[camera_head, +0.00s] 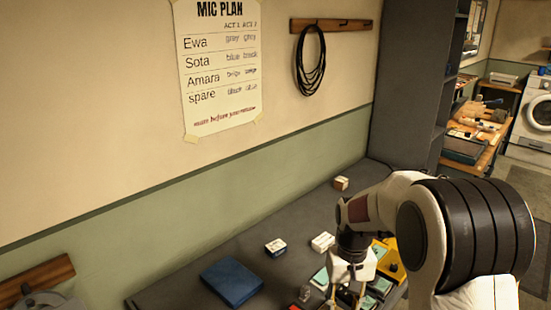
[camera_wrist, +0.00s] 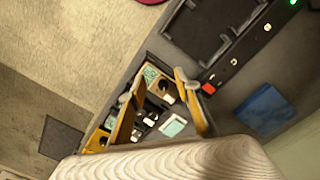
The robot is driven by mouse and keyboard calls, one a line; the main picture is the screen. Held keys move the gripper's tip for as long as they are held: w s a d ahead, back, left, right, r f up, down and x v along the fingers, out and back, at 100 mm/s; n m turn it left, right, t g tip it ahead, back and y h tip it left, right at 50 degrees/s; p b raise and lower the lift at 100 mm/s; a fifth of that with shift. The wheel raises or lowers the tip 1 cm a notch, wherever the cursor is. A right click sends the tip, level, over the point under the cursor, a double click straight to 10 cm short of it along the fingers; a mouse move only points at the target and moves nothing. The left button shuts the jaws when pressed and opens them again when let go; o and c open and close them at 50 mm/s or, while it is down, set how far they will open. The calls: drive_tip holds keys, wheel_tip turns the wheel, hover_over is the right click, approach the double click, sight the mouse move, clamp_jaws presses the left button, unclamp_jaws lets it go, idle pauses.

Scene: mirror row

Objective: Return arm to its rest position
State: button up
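My gripper (camera_head: 347,296) hangs low over the grey bench (camera_head: 190,287), pointing down beside a cluster of small items and a yellow piece (camera_head: 389,262). In the wrist view my gripper (camera_wrist: 156,88) shows two yellowish fingers spread apart. I see nothing held between them. Small green-topped and white items (camera_wrist: 173,125) and black pieces lie below and between the fingers; whether the fingers touch any is unclear. My arm covers the right part of the bench in the head view. No marker of a rest position shows.
A blue box (camera_head: 232,282) and small boxes (camera_head: 275,247), (camera_head: 322,241) and (camera_head: 341,183) stand on the bench. A wall with a "MIC PLAN" sheet (camera_head: 218,65) and a hung black cable (camera_head: 311,62) runs behind. A dark shelf unit (camera_head: 412,85) stands at the bench's far end.

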drive_tip(key=s+r+t, duration=0.3)
drive_tip(key=s+r, duration=0.6)
drive_tip(key=s, duration=0.4)
drive_tip(key=s+r+t, duration=0.3)
drive_tip(key=s+r, duration=0.5)
drive_tip(key=s, duration=0.5)
drive_tip(key=shift+d+r+m, duration=0.2)
drive_tip(key=shift+r+m, duration=0.1)
drive_tip(key=shift+r, duration=0.1)
